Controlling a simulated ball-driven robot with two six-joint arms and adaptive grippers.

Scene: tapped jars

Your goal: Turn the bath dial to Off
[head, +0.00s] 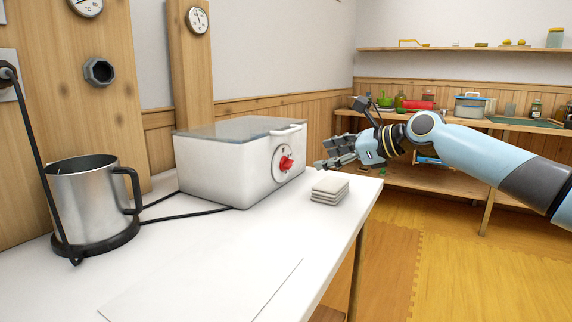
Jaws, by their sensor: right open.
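The bath (215,171) is a white box with a clear lid on the white table. Its dial (286,164) is a red knob on a pale round plate on the front face. The dial's markings are too small to read. My right gripper (322,165) is open, to the right of the dial and apart from it, with its fingers pointing left. It appears to hold nothing. My left gripper is not in view.
A stack of white cloths or tiles (329,191) lies on the table (225,262) below my right gripper. A steel jug (88,200) stands on a black base at left. Black cables run behind it to the bath. A shelf (440,183) with pots stands behind.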

